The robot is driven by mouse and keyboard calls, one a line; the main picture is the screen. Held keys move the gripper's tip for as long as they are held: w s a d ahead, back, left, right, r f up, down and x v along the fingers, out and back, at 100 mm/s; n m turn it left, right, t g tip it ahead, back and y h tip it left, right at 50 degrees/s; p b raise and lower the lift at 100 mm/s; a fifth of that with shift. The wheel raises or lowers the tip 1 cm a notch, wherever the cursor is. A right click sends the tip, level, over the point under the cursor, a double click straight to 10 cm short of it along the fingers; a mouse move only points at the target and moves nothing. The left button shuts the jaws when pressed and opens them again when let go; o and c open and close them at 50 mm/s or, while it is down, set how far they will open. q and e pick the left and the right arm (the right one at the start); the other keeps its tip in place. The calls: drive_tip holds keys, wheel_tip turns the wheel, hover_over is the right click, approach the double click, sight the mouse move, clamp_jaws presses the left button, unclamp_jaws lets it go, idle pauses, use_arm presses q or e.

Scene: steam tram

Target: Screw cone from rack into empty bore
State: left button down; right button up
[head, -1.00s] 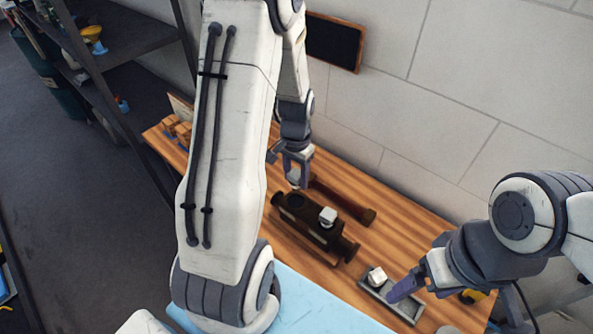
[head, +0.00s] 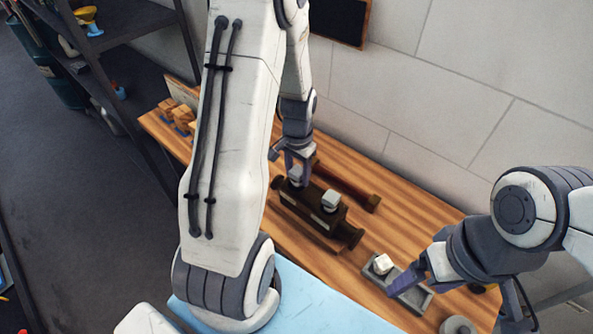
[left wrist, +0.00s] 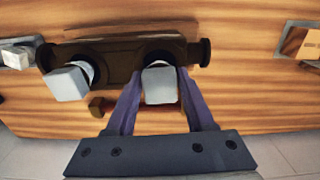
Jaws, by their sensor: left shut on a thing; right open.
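A dark brown valve body (head: 318,222) with two bores lies on the wooden bench; it also shows in the left wrist view (left wrist: 118,56). My left gripper (head: 296,170) is shut on a pale grey cone (left wrist: 160,86), directly over one bore. The cone's lower end is at or in the bore mouth; how deep is hidden. Another pale cone (head: 331,201) stands in the other bore, slightly tilted in the left wrist view (left wrist: 68,82). A grey rack (head: 412,296) carries a white piece (head: 383,264). My right gripper (head: 408,282) is open over the rack, not visibly holding anything.
A brown bar with a round end (head: 371,202) lies behind the valve body. Orange-brown blocks (head: 182,118) stand at the bench's far left. A dark shelf (head: 120,45) stands left, a pale wall behind. Bench surface (head: 410,205) right of the bar is clear.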

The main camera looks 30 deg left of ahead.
use_arm(q)
drive_tip(key=shift+f, duration=0.25)
drive_tip(key=shift+m, duration=2)
drive_tip(key=m+p, duration=0.1)
drive_tip(key=m, duration=0.2)
drive_tip(key=shift+m, duration=0.5)
